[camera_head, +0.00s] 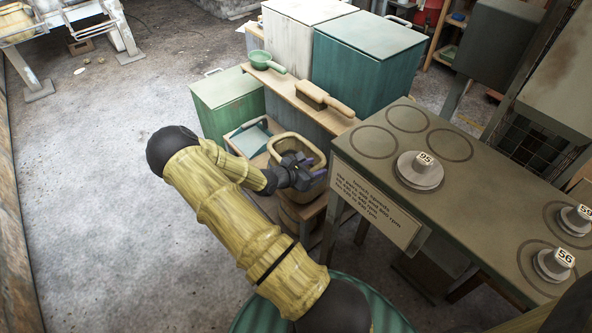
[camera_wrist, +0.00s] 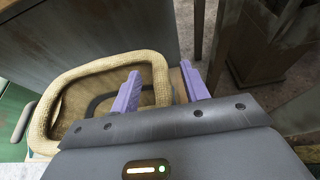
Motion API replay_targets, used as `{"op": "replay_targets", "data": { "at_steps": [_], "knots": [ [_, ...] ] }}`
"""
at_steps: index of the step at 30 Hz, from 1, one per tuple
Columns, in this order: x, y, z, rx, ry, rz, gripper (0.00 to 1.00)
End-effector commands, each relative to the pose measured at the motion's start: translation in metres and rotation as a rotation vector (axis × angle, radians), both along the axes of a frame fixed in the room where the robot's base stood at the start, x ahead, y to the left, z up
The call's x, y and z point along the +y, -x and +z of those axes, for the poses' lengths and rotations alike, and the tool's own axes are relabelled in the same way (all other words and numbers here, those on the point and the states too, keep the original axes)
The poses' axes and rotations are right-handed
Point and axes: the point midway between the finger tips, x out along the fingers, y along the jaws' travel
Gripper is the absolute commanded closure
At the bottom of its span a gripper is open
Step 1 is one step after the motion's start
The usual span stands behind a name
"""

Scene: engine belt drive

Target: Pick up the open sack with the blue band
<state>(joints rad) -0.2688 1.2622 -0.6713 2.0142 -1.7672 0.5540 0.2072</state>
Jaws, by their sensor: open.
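The open sack (camera_head: 291,143) is tan and woven, with a thick rounded rim, and stands on a low wooden stand among the cabinets. Its rim shows at the left of the wrist view (camera_wrist: 52,95) as a rounded loop. No blue band can be made out on the part that shows. My gripper (camera_head: 313,166) is at the sack's mouth and hides part of it. In the wrist view its two purple fingers (camera_wrist: 161,72) are apart, one on each side of the rim's right-hand stretch. Contact cannot be told.
A dark bench (camera_head: 455,165) with numbered weights stands close on the right. A green cabinet (camera_head: 228,105) and a wooden shelf (camera_head: 290,93) holding a green scoop (camera_head: 266,62) and a brush (camera_head: 325,98) stand behind.

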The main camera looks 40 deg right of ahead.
Motion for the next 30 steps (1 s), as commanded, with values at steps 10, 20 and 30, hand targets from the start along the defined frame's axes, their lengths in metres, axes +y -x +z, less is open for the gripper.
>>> {"op": "replay_targets", "data": {
  "at_steps": [10,20,30],
  "knots": [
    [0.000,0.000,0.000,-0.001,0.001,0.000,1.00],
    [0.002,0.000,0.006,-0.001,0.000,0.000,1.00],
    [0.004,0.000,0.058,-0.004,0.001,-0.001,1.00]
  ]
}}
